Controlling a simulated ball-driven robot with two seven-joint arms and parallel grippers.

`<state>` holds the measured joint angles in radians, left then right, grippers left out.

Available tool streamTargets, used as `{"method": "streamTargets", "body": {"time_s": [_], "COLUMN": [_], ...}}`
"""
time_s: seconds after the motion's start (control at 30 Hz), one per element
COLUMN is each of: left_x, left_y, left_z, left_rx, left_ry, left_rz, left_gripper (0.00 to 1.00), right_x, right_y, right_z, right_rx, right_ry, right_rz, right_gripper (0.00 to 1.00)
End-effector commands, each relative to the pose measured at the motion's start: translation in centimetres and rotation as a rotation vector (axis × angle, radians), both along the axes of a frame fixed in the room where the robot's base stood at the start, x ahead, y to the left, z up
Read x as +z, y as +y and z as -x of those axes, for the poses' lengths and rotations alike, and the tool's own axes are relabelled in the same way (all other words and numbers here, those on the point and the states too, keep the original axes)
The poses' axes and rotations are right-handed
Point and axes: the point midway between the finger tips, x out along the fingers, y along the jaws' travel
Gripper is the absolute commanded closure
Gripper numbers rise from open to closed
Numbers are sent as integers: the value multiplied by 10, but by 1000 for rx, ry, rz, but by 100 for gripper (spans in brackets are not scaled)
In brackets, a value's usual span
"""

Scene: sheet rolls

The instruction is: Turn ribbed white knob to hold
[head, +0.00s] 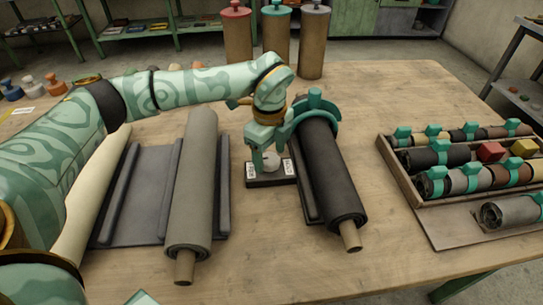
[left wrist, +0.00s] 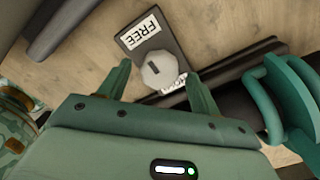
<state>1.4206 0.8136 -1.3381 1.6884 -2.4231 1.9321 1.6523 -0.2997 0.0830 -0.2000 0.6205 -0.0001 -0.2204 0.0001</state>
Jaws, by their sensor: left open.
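The ribbed white knob (head: 270,162) sits on a small dark base (head: 271,182) with white labels at both ends, on the wooden table. In the left wrist view the knob (left wrist: 160,70) has a short dark mark on its top, left of centre. The label (left wrist: 140,33) above it reads FREE, upside down. The other label is partly hidden by the knob and gripper. My left gripper (left wrist: 158,72) is open, pointing down, with one finger on each side of the knob. I cannot tell if the fingers touch it. My right gripper is not in view.
A black roll (head: 332,185) with a teal clamp (head: 318,112) lies close right of the knob. A grey roll (head: 193,185) lies on a dark cradle to the left. A wooden tray (head: 408,193) of small rolls stands at right. Canisters (head: 275,35) stand behind. The front middle table is clear.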

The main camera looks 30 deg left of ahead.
Motion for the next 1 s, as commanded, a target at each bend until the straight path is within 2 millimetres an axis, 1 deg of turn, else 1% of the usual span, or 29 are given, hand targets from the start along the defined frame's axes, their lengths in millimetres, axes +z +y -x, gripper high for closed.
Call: {"method": "streamTargets", "body": {"time_s": [0.03, 0.1, 0.33, 0.37, 0.4, 0.47, 0.5, 0.53, 0.77, 1.0], "left_x": [-4, -6, -6, -6, -6, -6, -6, -6, -5, -1], "left_y": [0, 0, 0, 0, 0, 0, 0, 0, 0, 0], "left_z": [0, 0, 0, 0, 0, 0, 0, 0, 0, 0], "left_rx": [0, 0, 0, 0, 0, 0, 0, 0, -9, -93], "left_ry": [1, 0, -1, -1, -1, -1, -1, -1, -1, -3], "left_rz": [0, 0, 0, 0, 0, 0, 0, 0, 0, 1], "left_gripper": [36, 36, 36, 39, 50, 67, 78, 81, 81, 81], "right_x": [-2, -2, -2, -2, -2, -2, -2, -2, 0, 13], "right_y": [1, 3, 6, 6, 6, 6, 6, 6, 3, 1], "right_z": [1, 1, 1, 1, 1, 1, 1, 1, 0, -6], "right_rx": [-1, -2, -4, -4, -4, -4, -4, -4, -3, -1], "right_ry": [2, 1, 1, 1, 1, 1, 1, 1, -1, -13], "right_rz": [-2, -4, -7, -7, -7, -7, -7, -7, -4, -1], "right_gripper": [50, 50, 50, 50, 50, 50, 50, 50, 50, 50]}}
